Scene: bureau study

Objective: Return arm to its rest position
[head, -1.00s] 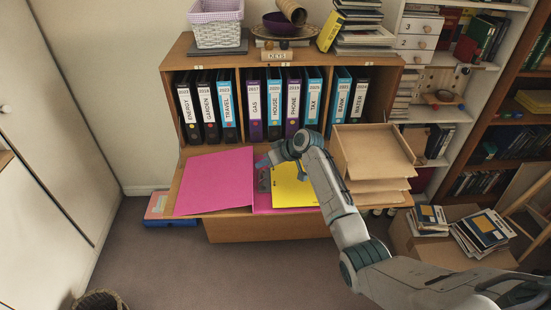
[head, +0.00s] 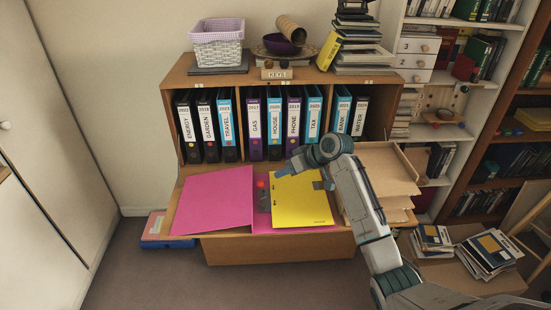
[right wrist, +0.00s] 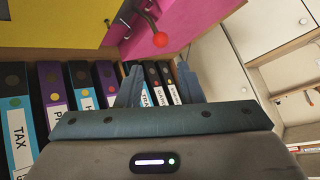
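My right arm reaches in from the lower right in the head view. Its gripper (head: 284,170) hangs above the top edge of a yellow folder (head: 302,206), which lies on an open magenta binder (head: 213,200) on the desk flap. In the right wrist view the two fingers (right wrist: 158,88) stand apart with nothing between them. The yellow folder (right wrist: 50,22) and the binder's lever with a red knob (right wrist: 160,40) show past them there. The red knob also shows left of the folder in the head view (head: 261,184). My left gripper is not in view.
A row of labelled binders (head: 274,122) stands in the bureau behind the gripper. Stacked wooden trays (head: 380,170) stand close to the right of my arm. A basket (head: 218,42), a bowl and books stand on top. The floor in front is clear.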

